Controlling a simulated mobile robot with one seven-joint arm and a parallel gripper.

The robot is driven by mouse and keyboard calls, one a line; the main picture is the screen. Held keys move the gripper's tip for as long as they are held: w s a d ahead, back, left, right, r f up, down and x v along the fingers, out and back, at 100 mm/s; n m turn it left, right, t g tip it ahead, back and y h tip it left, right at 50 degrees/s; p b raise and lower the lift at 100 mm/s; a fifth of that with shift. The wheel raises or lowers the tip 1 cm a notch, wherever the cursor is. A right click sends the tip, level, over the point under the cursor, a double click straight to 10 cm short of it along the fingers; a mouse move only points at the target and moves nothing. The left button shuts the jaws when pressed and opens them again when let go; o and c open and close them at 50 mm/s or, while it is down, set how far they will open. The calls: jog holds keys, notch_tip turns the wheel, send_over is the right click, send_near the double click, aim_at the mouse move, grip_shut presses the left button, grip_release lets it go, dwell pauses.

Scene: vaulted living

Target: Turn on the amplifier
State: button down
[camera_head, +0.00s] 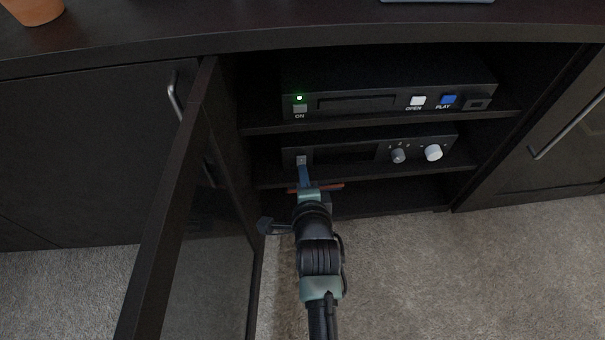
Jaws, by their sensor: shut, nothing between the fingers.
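The amplifier (362,153) is a black unit on the lower shelf of the open cabinet. It has a grey knob (398,156) and a larger white knob (433,153) at its right, and a small light button (301,160) at its left end. No lit indicator shows on it. My gripper (303,168) is shut and empty, its tip at or just in front of that button. I cannot tell whether it touches. The gripper and arm hide part of the amplifier's lower left front.
A disc player (357,104) with a lit green light sits on the shelf above. An open glass door (205,240) stands left of my arm. A closed door with a handle (566,130) is at the right. Carpet (440,270) in front is clear.

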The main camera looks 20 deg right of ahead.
jog(key=shift+w+d+r+b, duration=0.1)
jog(key=shift+w+d+b, duration=0.1)
jog(key=shift+w, duration=0.25)
jog(key=shift+w+d+b, duration=0.1)
jog(key=shift+w+b, duration=0.05)
jog(key=shift+w, duration=0.3)
jog(key=shift+r, duration=0.15)
jog(key=p, duration=0.3)
jog(key=shift+w+r, duration=0.3)
jog(key=shift+r, duration=0.1)
jog(key=shift+f+g, duration=0.3)
jog(key=shift+f, duration=0.1)
jog(key=shift+r+p, duration=0.8)
jog(key=shift+r, duration=0.05)
jog(key=shift+s, duration=0.1)
